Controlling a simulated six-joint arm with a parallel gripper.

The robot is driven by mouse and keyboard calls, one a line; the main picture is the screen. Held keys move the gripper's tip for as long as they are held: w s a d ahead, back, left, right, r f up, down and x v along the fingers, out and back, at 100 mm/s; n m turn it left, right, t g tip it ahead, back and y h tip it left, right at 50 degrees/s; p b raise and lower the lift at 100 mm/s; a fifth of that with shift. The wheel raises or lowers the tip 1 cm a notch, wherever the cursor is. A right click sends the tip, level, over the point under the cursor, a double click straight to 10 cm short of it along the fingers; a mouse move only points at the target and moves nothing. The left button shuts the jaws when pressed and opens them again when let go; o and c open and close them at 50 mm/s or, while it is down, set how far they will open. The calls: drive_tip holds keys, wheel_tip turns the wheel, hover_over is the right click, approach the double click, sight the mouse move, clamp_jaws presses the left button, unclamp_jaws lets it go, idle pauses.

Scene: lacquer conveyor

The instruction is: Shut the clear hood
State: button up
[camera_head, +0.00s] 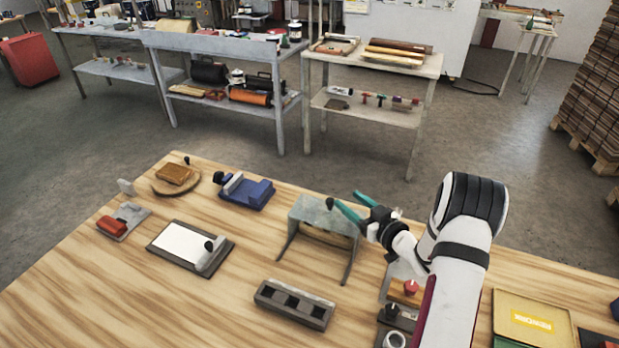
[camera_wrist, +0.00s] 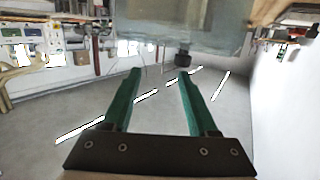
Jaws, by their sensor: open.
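The clear hood (camera_head: 318,216) is a greenish see-through panel above slanted grey legs on the wooden table. It appears raised, with open space beneath it. A dark round knob (camera_head: 330,203) sits at its upper edge. In the wrist view the blurred hood panel (camera_wrist: 165,38) fills the top, and the knob (camera_wrist: 183,59) hangs just beyond the right fingertip. My gripper (camera_head: 345,200) has teal fingers spread apart beside the knob, at the hood's right side. In the wrist view my gripper (camera_wrist: 160,74) is open with nothing between the fingers. Contact with the knob cannot be told.
A grey block with square openings (camera_head: 294,303) lies in front of the hood. A blue fixture (camera_head: 245,191), a white-topped board (camera_head: 185,246) and a red-handled tool (camera_head: 118,222) are to the left. A yellow folder (camera_head: 533,321) lies right. Bare wood separates them.

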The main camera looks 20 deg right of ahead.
sight(331, 200)
drive_tip(key=s+f+y, duration=0.1)
drive_tip(key=s+a+f+n+t+y, duration=0.1)
drive_tip(key=shift+s+y, duration=0.3)
drive_tip(key=shift+w+a+n, duration=0.1)
drive_tip(key=shift+a+n, duration=0.2)
drive_tip(key=x, duration=0.7)
clamp_jaws()
idle(0.6)
